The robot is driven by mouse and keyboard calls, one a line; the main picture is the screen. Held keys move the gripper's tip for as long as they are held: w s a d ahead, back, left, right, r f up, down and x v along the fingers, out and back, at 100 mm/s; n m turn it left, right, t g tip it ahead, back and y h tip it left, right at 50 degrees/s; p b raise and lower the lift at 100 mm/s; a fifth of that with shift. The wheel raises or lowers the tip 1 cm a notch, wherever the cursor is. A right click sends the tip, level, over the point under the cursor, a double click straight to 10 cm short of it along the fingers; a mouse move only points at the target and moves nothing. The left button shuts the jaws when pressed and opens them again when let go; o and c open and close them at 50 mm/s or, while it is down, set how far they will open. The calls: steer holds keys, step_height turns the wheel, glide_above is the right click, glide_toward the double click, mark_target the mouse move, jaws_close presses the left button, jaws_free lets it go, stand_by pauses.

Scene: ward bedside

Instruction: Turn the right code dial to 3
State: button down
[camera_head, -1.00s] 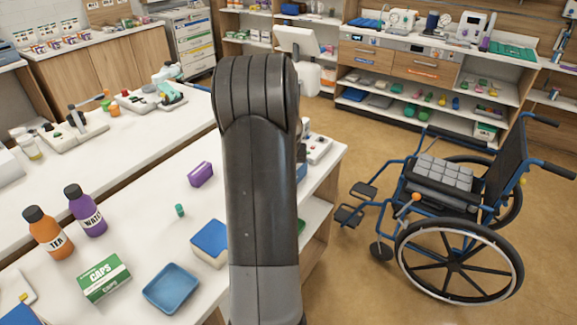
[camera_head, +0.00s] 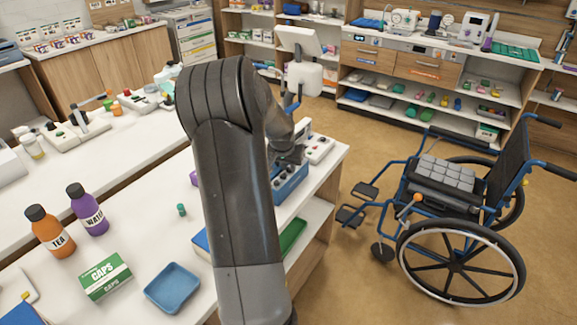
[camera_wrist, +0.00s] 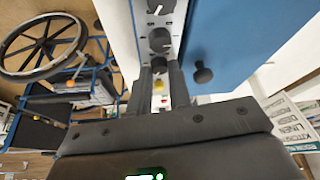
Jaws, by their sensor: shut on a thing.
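The blue box (camera_head: 289,188) with a row of dark code dials on its grey front strip stands at the right edge of the white counter. In the wrist view the box's blue top (camera_wrist: 225,40) shows with a black knob (camera_wrist: 203,73), and two dials with white pointer marks, an end one (camera_wrist: 158,6) and a middle one (camera_wrist: 159,40), lie beyond my fingers. My gripper (camera_wrist: 159,68) is shut on the right code dial, at the near end of that row. The held dial is mostly hidden between the fingers, so its number cannot be read.
A panel with small red parts (camera_head: 319,148) stands just behind the box. A blue tray (camera_head: 172,288), a CAPS box (camera_head: 105,277) and two bottles, TEA (camera_head: 50,232) and WATER (camera_head: 88,210), are on the counter's left. A wheelchair (camera_head: 450,215) stands on the floor at right.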

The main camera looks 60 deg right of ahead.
steer(key=c, duration=1.6)
jaws_free()
steer(key=v, duration=1)
steer(key=shift+r, duration=0.35)
steer(key=shift+a, duration=0.15)
